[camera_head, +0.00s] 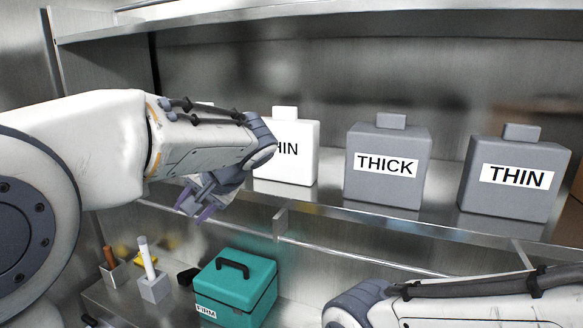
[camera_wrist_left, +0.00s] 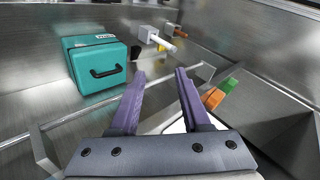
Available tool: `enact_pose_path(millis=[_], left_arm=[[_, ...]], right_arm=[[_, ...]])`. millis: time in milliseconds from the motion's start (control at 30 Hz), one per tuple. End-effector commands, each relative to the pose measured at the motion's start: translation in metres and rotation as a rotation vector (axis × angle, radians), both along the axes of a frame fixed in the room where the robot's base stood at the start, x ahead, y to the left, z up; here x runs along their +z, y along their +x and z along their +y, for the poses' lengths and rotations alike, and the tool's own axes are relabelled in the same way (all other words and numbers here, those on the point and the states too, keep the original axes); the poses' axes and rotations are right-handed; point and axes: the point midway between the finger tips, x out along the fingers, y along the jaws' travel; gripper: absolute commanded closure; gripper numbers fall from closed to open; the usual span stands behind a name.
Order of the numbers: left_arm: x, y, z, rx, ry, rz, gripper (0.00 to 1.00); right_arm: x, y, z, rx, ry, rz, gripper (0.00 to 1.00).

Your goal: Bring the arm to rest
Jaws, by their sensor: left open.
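My left arm comes in from the left in the head view, in front of the upper shelf. Its gripper (camera_head: 205,199) points down beside the shelf's front edge, above the lower surface. In the left wrist view the purple fingers of my left gripper (camera_wrist_left: 158,85) are apart with nothing between them. A part of my right arm (camera_head: 450,305) shows at the lower right of the head view. Its gripper is out of view.
The upper shelf holds a white bottle (camera_head: 299,153) partly behind my left arm, a grey THICK bottle (camera_head: 388,188) and a grey THIN bottle (camera_head: 512,200). Below stand a teal case (camera_head: 238,285) and a holder (camera_head: 154,289) with a white stick. A metal rail (camera_head: 350,253) runs below the shelf.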

Motion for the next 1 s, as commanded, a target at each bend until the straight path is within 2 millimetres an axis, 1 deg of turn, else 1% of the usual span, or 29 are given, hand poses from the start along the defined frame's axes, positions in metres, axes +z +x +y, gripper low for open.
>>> enact_pose_path(millis=[33,67,100,167,200,233,267,300,367,400,500,600,700,1000], left_arm=[[-0.025,-0.022,-0.021,-0.068,-0.058,0.067,0.53],[-0.039,-0.036,-0.034,-0.107,-0.096,0.105,0.53],[-0.058,-0.055,-0.050,-0.157,-0.146,0.158,0.53],[-0.084,-0.086,-0.072,-0.225,-0.220,0.233,0.53],[-0.101,-0.108,-0.085,-0.268,-0.269,0.281,0.53],[-0.112,-0.125,-0.094,-0.299,-0.307,0.314,0.53],[-0.123,-0.142,-0.103,-0.328,-0.342,0.345,0.53],[-0.137,-0.165,-0.113,-0.362,-0.389,0.386,0.53],[-0.155,-0.196,-0.125,-0.405,-0.452,0.438,0.53],[-0.165,-0.215,-0.131,-0.428,-0.490,0.467,0.53],[-0.184,-0.252,-0.140,-0.466,-0.565,0.520,0.53],[-0.194,-0.274,-0.145,-0.483,-0.610,0.550,0.53],[-0.198,-0.283,-0.147,-0.489,-0.628,0.561,0.53],[-0.198,-0.282,-0.147,-0.487,-0.628,0.562,0.53]], right_arm=[[-0.003,0.000,0.000,0.000,0.000,0.000,0.50],[-0.004,0.000,0.000,0.000,0.000,0.000,0.50],[-0.006,0.000,0.000,0.000,0.000,0.000,0.50],[-0.007,0.000,0.000,0.000,0.000,0.000,0.50],[-0.009,0.000,0.000,0.000,0.000,0.000,0.50],[-0.010,0.000,0.000,0.000,0.000,0.000,0.50],[-0.011,0.000,0.000,0.001,0.000,0.000,0.50],[-0.012,0.000,0.000,0.001,0.000,0.000,0.50],[-0.013,0.000,0.000,0.001,0.000,0.000,0.50],[-0.014,0.000,0.000,0.001,0.000,0.000,0.50],[-0.016,0.000,0.000,0.001,0.000,0.000,0.50],[-0.017,0.000,0.000,0.001,0.000,0.000,0.50],[-0.017,0.000,0.000,0.001,0.000,0.000,0.50],[-0.016,0.000,0.000,0.001,0.000,0.000,0.50]])
